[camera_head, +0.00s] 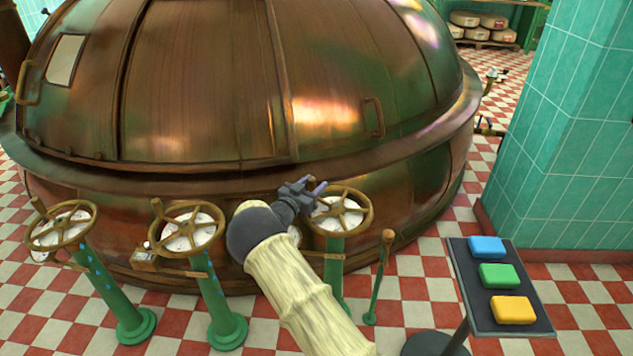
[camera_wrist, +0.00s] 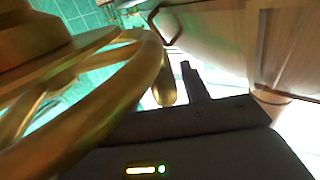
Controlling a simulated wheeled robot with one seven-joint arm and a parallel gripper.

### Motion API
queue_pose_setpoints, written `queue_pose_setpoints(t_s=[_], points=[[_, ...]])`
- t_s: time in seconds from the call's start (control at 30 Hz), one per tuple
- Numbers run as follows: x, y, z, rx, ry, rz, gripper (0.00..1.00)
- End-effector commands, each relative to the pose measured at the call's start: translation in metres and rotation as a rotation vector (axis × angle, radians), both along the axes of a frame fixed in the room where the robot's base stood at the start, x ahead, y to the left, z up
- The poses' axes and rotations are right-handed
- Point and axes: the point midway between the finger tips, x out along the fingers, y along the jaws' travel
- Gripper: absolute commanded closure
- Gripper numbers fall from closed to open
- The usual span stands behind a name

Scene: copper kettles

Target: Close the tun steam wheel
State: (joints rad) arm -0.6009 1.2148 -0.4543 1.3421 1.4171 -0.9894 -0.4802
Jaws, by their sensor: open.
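Three brass handwheels on green posts stand in front of the copper vessel in the head view: a left wheel (camera_head: 62,226), a middle wheel (camera_head: 188,229) and a right wheel (camera_head: 343,212). I cannot read which one is the tun steam wheel. My gripper (camera_head: 316,186) is open at the upper left rim of the right wheel. In the wrist view a brass rim (camera_wrist: 130,95) fills the left side, close to the camera. A rounded brass knob (camera_wrist: 167,88) is right beside my dark finger (camera_wrist: 192,80). I cannot tell whether the knob is between the fingers.
The large copper vessel (camera_head: 210,90) is directly behind the wheels. A thin green lever (camera_head: 380,280) with a brass top stands right of the right wheel. A stand (camera_head: 520,275) with blue, green and yellow blocks is at the lower right, before a teal tiled pillar (camera_head: 560,150).

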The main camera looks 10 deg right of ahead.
Motion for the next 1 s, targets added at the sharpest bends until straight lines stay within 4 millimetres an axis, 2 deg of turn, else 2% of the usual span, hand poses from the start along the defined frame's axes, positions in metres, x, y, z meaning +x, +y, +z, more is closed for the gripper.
queue_pose_setpoints(t_s=[0.7,0.83,1.0], points=[[-0.107,0.091,0.0,0.001,0.002,0.001,0.55],[-0.115,0.095,0.0,0.001,0.001,-0.006,0.55],[-0.116,0.092,-0.001,0.001,0.001,-0.014,0.55]])
